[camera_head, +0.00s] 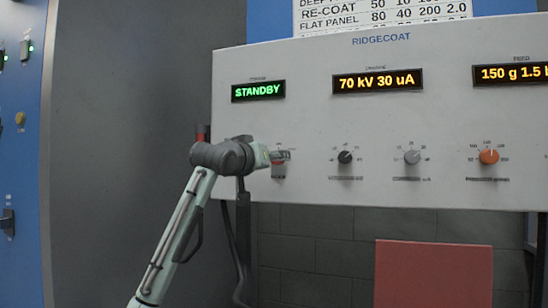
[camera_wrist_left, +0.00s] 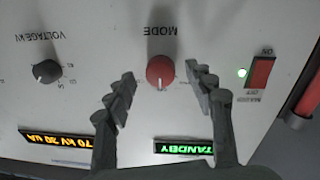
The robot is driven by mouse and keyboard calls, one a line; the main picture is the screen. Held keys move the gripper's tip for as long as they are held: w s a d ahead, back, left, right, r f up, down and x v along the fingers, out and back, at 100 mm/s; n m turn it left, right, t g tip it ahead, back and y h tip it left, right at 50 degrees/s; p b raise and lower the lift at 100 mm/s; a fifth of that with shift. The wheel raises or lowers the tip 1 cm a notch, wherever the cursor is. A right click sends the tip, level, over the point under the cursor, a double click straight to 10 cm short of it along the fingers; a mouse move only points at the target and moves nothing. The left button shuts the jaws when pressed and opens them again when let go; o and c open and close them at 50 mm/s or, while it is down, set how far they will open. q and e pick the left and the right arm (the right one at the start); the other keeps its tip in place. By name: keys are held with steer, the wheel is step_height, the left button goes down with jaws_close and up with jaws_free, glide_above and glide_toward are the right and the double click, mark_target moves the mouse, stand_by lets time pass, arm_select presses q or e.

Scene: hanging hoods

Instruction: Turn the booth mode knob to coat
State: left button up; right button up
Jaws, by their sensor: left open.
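The red mode knob (camera_wrist_left: 160,72) sits on the white panel, under the MODE label in the upside-down left wrist view. A small pale mark shows on its edge nearest the display. My left gripper (camera_wrist_left: 161,78) is open, with one finger on each side of the knob and a visible gap to each. In the head view my left gripper (camera_head: 282,156) is at the panel's left part and mostly hides the knob. The mode display (camera_head: 258,91) reads STANDBY in green. The coat mark cannot be read. My right gripper is not in view.
A red rocker switch (camera_wrist_left: 261,72) with a green light is on the other side of the mode knob. A red board (camera_head: 433,273) stands below the panel.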

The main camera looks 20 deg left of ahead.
arm_select(q)
steer(key=shift+w+d, duration=0.1)
steer(key=shift+w, duration=0.8)
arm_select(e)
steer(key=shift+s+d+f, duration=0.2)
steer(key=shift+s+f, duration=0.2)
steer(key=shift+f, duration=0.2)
arm_select(q)
steer(key=c, duration=1.2)
steer(key=shift+o, duration=0.2)
steer(key=m, duration=1.1)
steer(key=shift+r+g+y, duration=0.15)
steer(key=shift+g+y, duration=0.15)
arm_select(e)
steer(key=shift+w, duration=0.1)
arm_select(q)
steer(key=shift+m, duration=0.4)
